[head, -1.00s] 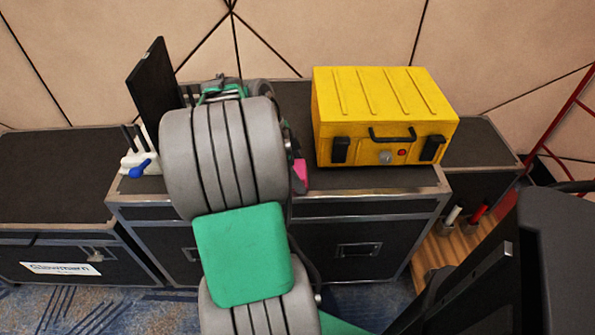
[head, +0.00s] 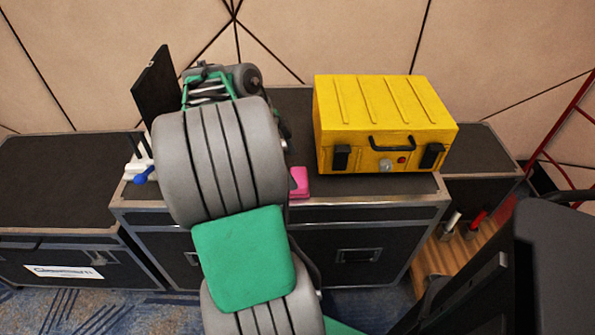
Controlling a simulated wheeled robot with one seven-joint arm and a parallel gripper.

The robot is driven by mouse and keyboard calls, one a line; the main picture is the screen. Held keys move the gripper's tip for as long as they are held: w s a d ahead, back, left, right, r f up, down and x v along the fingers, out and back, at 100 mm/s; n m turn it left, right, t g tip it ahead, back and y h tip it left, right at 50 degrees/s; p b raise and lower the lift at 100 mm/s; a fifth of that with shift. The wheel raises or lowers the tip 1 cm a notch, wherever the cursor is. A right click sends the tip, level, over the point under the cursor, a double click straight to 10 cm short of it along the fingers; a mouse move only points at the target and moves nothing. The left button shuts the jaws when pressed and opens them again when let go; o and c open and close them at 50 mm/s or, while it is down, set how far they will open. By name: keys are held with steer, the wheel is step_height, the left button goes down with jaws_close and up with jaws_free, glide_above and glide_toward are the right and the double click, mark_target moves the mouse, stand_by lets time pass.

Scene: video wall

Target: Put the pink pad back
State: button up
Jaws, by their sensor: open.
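The pink pad (head: 299,181) lies on top of the middle black case (head: 345,187), near its front edge and left of the yellow box. Its left part is hidden behind my arm. My gripper (head: 208,92) is partly in view at the back of the case, beyond my thick grey arm links and beside an upright black panel. It is apart from the pad and open; its fingertips are mostly hidden, and I see nothing held in it.
A yellow box (head: 383,122) with a black handle stands right of the pad. An upright black panel (head: 155,88) and a white holder with a blue item (head: 143,175) stand at the left. A lower wooden shelf (head: 455,250) holds a white and a red item.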

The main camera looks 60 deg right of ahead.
steer(key=p+v, duration=0.1)
steer(key=v, duration=0.4)
steer(key=shift+w+a+r, duration=0.1)
steer(key=shift+w+r, duration=0.05)
steer(key=shift+r, duration=0.2)
